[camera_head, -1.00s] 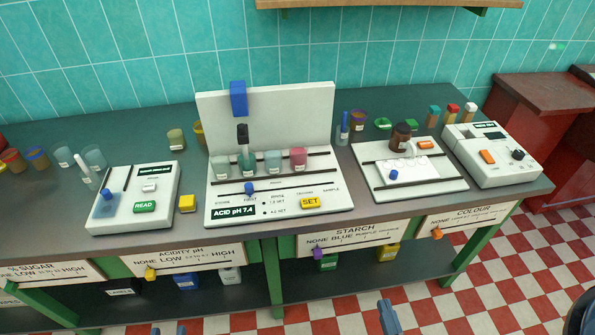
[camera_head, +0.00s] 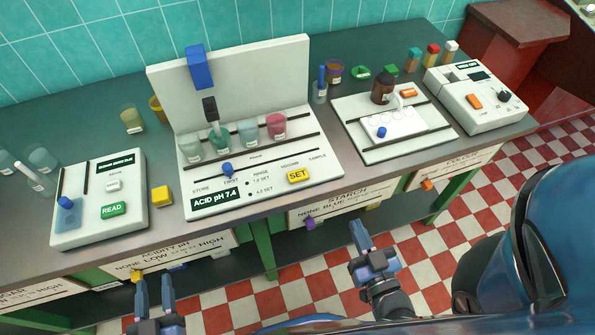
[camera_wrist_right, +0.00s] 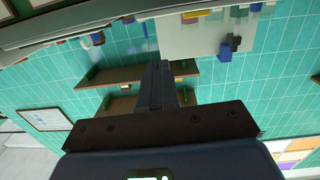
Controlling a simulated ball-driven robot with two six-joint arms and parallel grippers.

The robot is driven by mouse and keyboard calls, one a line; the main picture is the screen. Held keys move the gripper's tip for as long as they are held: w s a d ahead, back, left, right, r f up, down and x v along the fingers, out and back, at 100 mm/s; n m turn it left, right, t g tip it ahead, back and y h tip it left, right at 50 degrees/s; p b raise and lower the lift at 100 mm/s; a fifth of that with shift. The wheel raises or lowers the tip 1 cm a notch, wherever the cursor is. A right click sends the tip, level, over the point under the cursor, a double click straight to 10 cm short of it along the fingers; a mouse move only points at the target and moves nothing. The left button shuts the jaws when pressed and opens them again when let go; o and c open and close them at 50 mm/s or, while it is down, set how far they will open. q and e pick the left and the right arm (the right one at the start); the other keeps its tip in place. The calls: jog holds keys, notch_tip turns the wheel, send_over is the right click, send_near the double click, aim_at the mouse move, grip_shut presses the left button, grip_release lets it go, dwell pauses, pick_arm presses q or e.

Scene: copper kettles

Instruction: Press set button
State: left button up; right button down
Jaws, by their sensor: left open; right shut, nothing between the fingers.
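The yellow SET button (camera_head: 298,175) is at the front right of the white ACID pH 7.4 station (camera_head: 250,190) on the bench. My right gripper (camera_head: 359,233) is shut and empty, in front of the bench edge, below and to the right of the button in the head view and apart from it.
The station carries a blue slider knob (camera_head: 227,169), several beakers, a dark-topped probe (camera_head: 211,110) and a tall back panel (camera_head: 245,80) with a blue block. A READ device (camera_head: 100,200) and a yellow cube (camera_head: 161,196) stand left, a starch tray (camera_head: 430,135) right.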

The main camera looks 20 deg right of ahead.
jog(key=w+r+n+g+p, duration=0.1)
jog(key=w+n+g+p, duration=0.25)
jog(key=w+p, duration=0.45)
notch_tip(320, 180, up, 10)
jog(key=n+g+y+p, duration=0.6)
jog(key=n+g+p, duration=0.2)
jog(key=n+p, duration=0.55)
send_over(301, 177)
jog(key=shift+n+t+b, duration=0.25)
jog(key=shift+n+b, duration=0.05)
jog(key=shift+b, duration=0.05)
jog(key=shift+f, duration=0.2)
notch_tip(301, 177, down, 8)
jog(key=b, duration=0.7)
jog(key=shift+f, duration=0.25)
jog(key=shift+f, duration=0.1)
jog(key=shift+f+b, duration=0.3)
jog(key=shift+b, duration=0.15)
